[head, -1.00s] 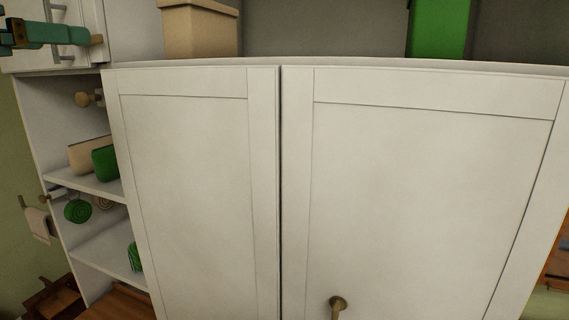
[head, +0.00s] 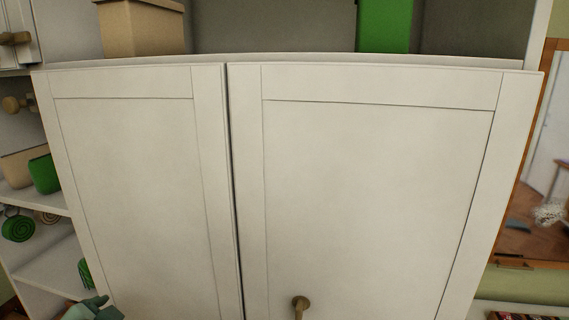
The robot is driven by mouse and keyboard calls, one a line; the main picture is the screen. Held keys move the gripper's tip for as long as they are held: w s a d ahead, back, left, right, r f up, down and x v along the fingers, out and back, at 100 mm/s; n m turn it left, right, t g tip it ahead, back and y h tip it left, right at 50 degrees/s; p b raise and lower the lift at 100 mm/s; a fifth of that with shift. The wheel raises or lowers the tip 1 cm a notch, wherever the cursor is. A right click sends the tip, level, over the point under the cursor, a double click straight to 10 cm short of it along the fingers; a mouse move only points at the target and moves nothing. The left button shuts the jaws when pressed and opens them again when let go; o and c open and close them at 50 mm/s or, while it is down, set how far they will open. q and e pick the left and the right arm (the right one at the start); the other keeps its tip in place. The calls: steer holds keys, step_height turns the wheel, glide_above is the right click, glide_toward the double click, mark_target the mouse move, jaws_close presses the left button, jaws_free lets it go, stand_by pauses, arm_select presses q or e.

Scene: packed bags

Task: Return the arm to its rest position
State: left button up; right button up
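A teal and grey part of my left gripper (head: 92,308) shows at the bottom left edge of the head view, in front of the left cabinet door. Most of it is cut off by the frame, and I cannot see whether its fingers are open or shut. I see nothing held in it. My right gripper is not in view.
A white two-door cabinet (head: 340,190) fills the view, doors shut, with a brass knob (head: 300,303). A beige box (head: 142,27) and a green box (head: 385,25) stand above. Left shelves hold a green bag (head: 44,174). A framed mirror or opening (head: 538,190) is at right.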

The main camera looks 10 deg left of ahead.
arm_select(q)
steer(key=s+d+f+m+g+y, duration=0.25)
steer(key=s+d+f, duration=0.45)
steer(key=s+f, duration=0.5)
steer(key=s+d+f+g+h+b, duration=0.25)
steer(key=f+b, duration=0.25)
steer(key=f, duration=1.2)
steer(key=s+d+f+g+h+b, duration=0.1)
steer(key=s+d+f+b, duration=0.2)
steer(key=f, duration=1.4)
steer(key=s+f+n+g+h+b, duration=0.1)
steer(key=s+f+b, duration=0.3)
steer(key=s+f, duration=0.5)
steer(key=s+f+n+g+b, duration=0.2)
steer(key=s+f+b, duration=0.3)
steer(key=s+f, duration=0.4)
step_height(320, 180, down, 6)
steer(key=shift+s+a+r+g+h, duration=0.1)
steer(key=shift+s+a+g+h, duration=0.15)
steer(key=shift+a+h, duration=0.2)
steer(key=shift+n, duration=0.25)
